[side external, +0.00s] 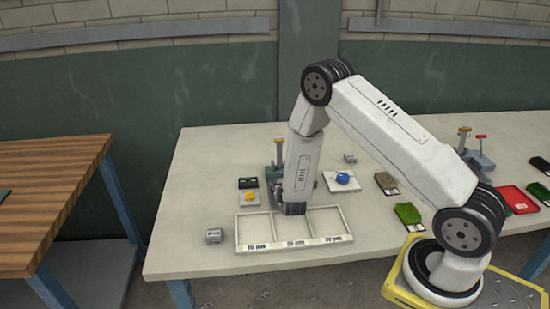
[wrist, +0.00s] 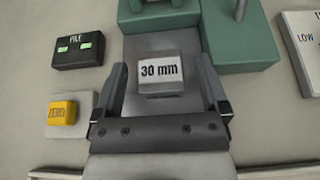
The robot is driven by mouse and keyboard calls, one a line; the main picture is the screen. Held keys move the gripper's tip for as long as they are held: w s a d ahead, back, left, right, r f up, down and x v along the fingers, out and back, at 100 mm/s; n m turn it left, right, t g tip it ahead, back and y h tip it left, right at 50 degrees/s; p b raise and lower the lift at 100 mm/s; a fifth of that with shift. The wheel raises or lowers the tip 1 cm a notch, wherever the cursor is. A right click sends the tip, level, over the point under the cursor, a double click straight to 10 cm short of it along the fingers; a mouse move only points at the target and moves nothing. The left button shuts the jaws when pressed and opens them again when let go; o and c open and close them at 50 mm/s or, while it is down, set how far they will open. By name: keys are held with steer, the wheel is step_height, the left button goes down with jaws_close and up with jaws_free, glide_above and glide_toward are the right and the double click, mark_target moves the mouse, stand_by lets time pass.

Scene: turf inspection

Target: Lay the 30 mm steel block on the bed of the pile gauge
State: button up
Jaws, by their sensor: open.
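The steel block (wrist: 161,72), marked 30 mm, sits on the grey metal bed (wrist: 143,48) of the pile gauge in the wrist view. My gripper (wrist: 162,66) is open around it, one finger on each side, with a clear gap between each finger and the block. The gauge's green body (wrist: 235,50) stands behind the bed. In the side view the pile gauge (side external: 279,165) is partly hidden by my arm, and the block and my fingertips cannot be made out there.
A PILE display (wrist: 80,48) and a yellow ZERO button (wrist: 62,113) lie left of the bed. A white three-part tray (side external: 262,246) lies in front. A grey block (side external: 213,235) is left of the tray. A white plate with a blue knob (side external: 341,179) and turf samples (side external: 408,213) lie right.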

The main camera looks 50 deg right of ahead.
steer(key=v, duration=1.2)
steer(key=shift+f, duration=0.1)
stand_by(0.4)
steer(key=shift+s+d+m+h, duration=0.2)
steer(key=shift+s+m+h, duration=0.05)
steer(key=shift+m+h, duration=0.05)
steer(key=s+d+r+m+g+y, duration=0.1)
steer(key=s+r+m+g, duration=0.3)
steer(key=s+m+g, duration=0.8)
steer(key=w+a+r+m+t+y, duration=0.1)
steer(key=a+r+m+t+y, duration=0.4)
steer(key=a+m+y, duration=0.4)
steer(key=a+r+m, duration=0.1)
steer(key=m, duration=0.4)
steer(key=shift+w+a, duration=0.15)
steer(key=shift+w, duration=0.25)
